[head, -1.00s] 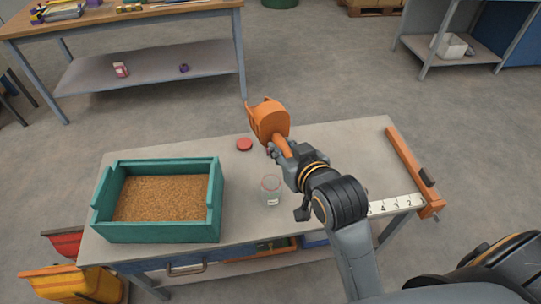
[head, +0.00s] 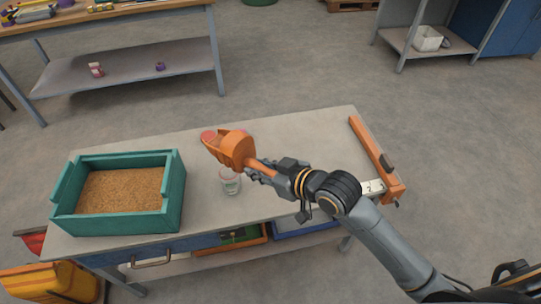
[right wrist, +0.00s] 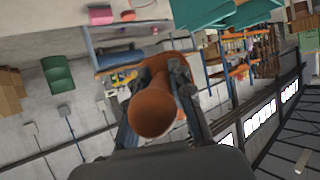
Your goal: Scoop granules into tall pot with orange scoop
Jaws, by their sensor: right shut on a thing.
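The orange scoop (head: 236,150) is held by its handle in my right gripper (head: 262,170), with its bowl to the left, above the far part of the table. In the right wrist view the round end of its handle (right wrist: 153,115) shows between the fingers. I cannot tell whether the bowl holds granules. A clear pot (head: 230,183) stands upright on the table, just nearer than the scoop and apart from the bin. A teal bin (head: 178,190) of brown granules (head: 120,192) is at the table's left. My left gripper is not in view.
A red lid (head: 208,135) lies near the table's far edge, beside the scoop bowl. An orange bar (head: 375,155) runs along the table's right end, with a white numbered strip (head: 373,187) by it. The grey table top (head: 315,135) is bare at the far right.

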